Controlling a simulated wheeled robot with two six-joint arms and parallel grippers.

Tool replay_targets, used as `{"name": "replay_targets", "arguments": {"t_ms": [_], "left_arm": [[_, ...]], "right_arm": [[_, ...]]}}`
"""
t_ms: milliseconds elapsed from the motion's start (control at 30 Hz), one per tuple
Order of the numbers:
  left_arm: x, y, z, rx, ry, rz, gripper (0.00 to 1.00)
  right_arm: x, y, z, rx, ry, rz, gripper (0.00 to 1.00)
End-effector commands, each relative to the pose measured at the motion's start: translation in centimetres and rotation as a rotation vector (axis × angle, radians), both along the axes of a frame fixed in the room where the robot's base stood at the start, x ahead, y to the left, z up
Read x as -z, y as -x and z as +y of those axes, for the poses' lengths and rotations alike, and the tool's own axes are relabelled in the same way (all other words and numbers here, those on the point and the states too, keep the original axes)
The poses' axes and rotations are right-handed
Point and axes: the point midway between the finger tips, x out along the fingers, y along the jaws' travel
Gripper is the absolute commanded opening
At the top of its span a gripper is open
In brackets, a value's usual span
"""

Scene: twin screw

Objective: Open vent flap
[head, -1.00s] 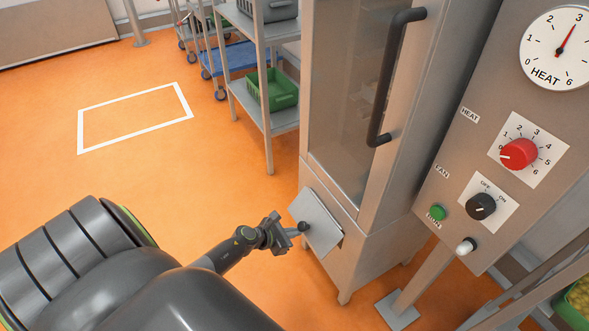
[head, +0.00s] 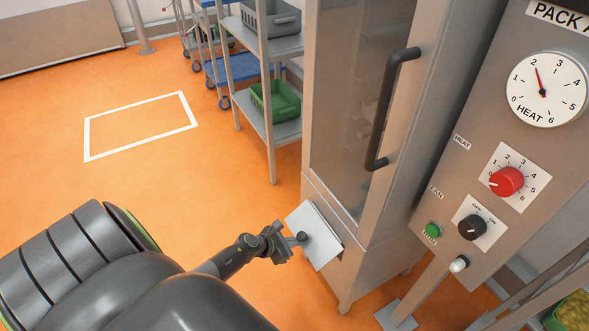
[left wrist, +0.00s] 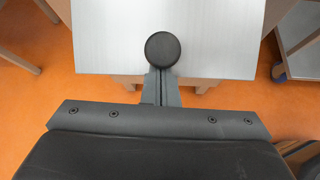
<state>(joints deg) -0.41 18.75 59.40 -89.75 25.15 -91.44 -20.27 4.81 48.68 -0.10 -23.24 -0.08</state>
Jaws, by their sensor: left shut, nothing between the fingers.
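The vent flap (head: 324,245) is a pale metal plate low on the front of the tall steel cabinet. It stands tilted out from the cabinet face. A round black knob (head: 302,236) sits on it. My left gripper (head: 291,241) is shut and empty, with its tips at the knob. In the left wrist view the shut fingers (left wrist: 160,90) point at the black knob (left wrist: 162,49), which covers their ends, with the flap (left wrist: 220,40) behind. Whether the fingers touch the knob or flap I cannot tell. My right gripper is not in view.
The cabinet's glass door has a long dark handle (head: 391,108). A control panel at right carries a heat dial (head: 546,88), a red knob (head: 507,181) and a black knob (head: 471,227). A shelf with a green crate (head: 276,101) stands behind. Orange floor at left is open.

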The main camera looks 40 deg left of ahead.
Motion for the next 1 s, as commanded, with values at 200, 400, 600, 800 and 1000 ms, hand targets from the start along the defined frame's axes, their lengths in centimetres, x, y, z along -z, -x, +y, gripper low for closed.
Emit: {"name": "replay_targets", "arguments": {"t_ms": [200,400,600,800,1000], "left_arm": [[-0.7,0.2,0.1,0.0,0.0,0.0,0.0],[-1.3,0.3,0.1,0.0,0.0,0.0,0.0],[-1.7,0.2,0.1,0.001,0.001,-0.004,0.0],[-2.0,0.0,0.1,0.001,0.002,-0.008,0.0],[-2.1,-0.1,0.1,0.001,0.002,-0.011,0.0]], "right_arm": [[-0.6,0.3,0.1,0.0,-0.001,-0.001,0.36],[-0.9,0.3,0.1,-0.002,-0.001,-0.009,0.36],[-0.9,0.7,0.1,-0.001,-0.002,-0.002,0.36],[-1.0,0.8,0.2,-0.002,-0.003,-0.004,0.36],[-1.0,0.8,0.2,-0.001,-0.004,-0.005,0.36]]}}
